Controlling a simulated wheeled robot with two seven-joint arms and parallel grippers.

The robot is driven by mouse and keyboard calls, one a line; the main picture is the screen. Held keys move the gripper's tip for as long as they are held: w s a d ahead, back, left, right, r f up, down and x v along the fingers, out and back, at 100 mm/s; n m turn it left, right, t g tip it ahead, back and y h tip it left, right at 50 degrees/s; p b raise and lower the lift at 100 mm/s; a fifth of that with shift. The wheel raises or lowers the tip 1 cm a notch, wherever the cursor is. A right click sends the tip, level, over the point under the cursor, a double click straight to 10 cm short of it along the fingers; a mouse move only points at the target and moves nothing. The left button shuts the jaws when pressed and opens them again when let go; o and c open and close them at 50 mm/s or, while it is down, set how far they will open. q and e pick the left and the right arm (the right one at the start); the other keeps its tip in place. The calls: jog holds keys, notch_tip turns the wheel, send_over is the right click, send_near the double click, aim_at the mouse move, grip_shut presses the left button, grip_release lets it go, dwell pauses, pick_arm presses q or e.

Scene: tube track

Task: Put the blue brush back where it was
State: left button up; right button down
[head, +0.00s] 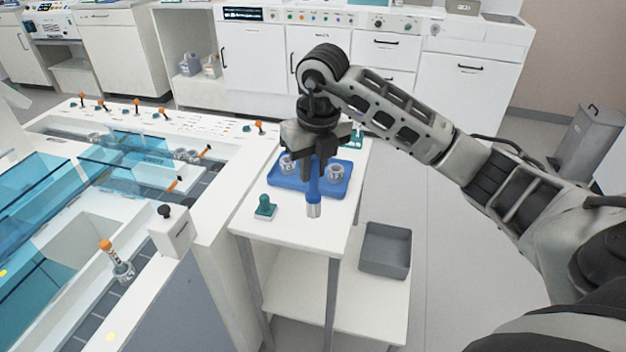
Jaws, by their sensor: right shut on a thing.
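The blue brush (314,190) hangs upright, with a pale lower end, in the head view. My right gripper (314,168) is shut on its upper part, above the white side table (285,225). The brush is in front of a blue tray (340,191) that holds small clear cups. I cannot tell whether the brush's lower end touches the table. My left gripper is not in view.
A small green object (265,207) stands on the table left of the brush. A grey bin (386,250) sits on the lower shelf. The white machine with orange-topped levers (165,235) borders the table on the left. Open floor lies to the right.

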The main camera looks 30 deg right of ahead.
aim_at(313, 181)
jog(key=shift+w+d+f, duration=0.2)
jog(key=shift+w+f, duration=0.1)
jog(key=shift+f, duration=0.15)
jog(key=shift+w+d+f+p, duration=0.1)
jog(key=shift+f+p, duration=0.2)
jog(key=shift+f, duration=1.4)
jog(key=shift+f, duration=0.15)
jog(key=c, duration=1.3)
grip_release()
